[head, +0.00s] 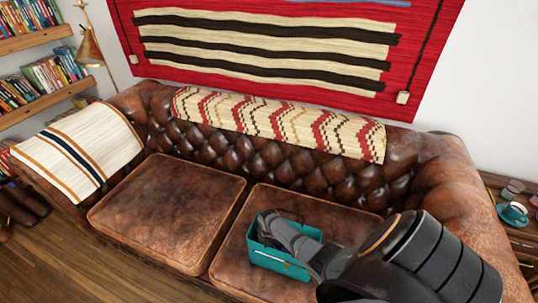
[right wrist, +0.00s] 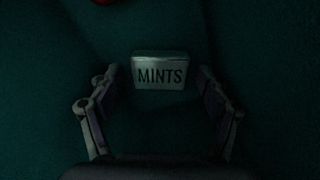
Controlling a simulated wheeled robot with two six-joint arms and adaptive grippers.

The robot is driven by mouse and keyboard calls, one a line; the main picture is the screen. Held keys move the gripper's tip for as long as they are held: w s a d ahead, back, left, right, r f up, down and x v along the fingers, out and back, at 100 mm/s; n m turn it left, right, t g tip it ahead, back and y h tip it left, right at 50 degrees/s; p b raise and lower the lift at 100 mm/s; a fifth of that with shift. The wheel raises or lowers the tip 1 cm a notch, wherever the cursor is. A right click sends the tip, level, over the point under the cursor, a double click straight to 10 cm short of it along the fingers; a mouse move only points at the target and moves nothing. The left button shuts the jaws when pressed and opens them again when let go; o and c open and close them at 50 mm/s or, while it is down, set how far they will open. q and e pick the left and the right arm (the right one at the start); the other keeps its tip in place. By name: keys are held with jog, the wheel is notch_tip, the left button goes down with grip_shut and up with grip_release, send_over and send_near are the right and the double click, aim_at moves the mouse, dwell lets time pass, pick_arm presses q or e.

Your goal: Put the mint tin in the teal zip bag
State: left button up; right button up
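The teal zip bag (head: 278,262) sits open on the right seat cushion of the leather sofa. My right arm reaches down into it, and its gripper (right wrist: 158,78) is inside the bag. In the right wrist view the gripper is open, with a finger on each side of the mint tin (right wrist: 160,72) and a gap to it on both sides. The tin is pale, marked MINTS, and lies against the dark teal inside of the bag. The tin does not show in the head view. My left gripper is not in view.
A small red thing (right wrist: 104,2) shows at the top edge of the right wrist view. The left sofa cushion (head: 168,210) is bare. A side table with a teal cup (head: 513,211) stands at the right. A patterned throw (head: 280,122) lies over the backrest.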

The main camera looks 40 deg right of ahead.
jog(key=shift+r+p, duration=0.3)
jog(key=shift+r, duration=0.05)
notch_tip(320, 180, up, 12)
jog(key=p, duration=0.4)
jog(key=shift+f, duration=0.15)
